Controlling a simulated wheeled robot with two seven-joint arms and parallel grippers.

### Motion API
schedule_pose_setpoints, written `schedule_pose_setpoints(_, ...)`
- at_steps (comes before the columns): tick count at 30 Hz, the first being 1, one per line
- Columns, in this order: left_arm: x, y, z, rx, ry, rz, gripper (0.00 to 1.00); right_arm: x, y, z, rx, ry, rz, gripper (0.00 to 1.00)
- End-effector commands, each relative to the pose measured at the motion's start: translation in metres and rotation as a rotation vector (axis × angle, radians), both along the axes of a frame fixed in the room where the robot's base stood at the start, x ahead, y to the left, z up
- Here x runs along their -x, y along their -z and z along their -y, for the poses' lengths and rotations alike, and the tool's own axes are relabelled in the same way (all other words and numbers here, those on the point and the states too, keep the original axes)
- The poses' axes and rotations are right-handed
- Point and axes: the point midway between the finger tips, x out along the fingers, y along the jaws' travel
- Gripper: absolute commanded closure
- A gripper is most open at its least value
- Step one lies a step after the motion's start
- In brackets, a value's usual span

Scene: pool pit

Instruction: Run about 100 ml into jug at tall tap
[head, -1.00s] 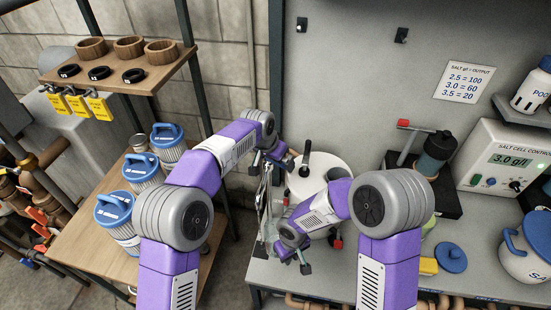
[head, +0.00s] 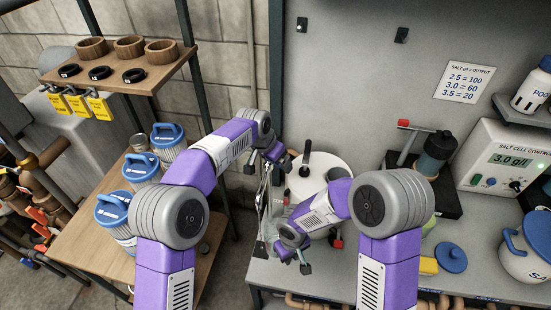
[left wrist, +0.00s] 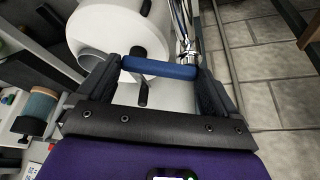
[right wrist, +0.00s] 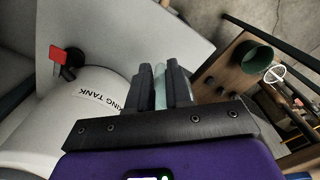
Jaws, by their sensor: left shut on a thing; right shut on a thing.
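My left gripper (head: 280,157) is at the top of the slim chrome tall tap (head: 261,190), beside the white tank. In the left wrist view the left gripper (left wrist: 160,75) is shut on a blue bar-shaped lever (left wrist: 158,68), with the chrome tap (left wrist: 186,38) just beyond it. My right gripper (head: 293,252) is low in front of the tank. In the right wrist view its fingers (right wrist: 161,85) are shut on a pale green, clear piece (right wrist: 160,76), seemingly the jug's handle. The clear jug (head: 271,228) is around the tap's lower end in the head view; its water level cannot be made out.
The white tank (head: 322,172) with a black handle stands right behind my grippers; a red tap handle (right wrist: 68,56) is near it. A wooden shelf with blue-lidded canisters (head: 141,168) is at left. The salt cell controller (head: 508,158) stands at right.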

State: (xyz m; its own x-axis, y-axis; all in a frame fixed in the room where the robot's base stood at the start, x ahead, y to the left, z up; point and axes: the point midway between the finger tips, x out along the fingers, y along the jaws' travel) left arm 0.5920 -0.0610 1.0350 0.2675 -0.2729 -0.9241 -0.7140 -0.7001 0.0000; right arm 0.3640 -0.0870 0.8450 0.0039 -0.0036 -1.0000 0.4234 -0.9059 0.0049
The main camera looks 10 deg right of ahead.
Motion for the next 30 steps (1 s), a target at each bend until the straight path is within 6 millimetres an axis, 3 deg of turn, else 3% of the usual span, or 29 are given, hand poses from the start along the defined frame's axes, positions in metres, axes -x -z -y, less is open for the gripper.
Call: schedule_pose_setpoints(30,0.001,-0.001,-0.031,0.001,0.872,0.002,0.61,0.000,0.000,0.000,0.000,0.000,0.001,1.00)
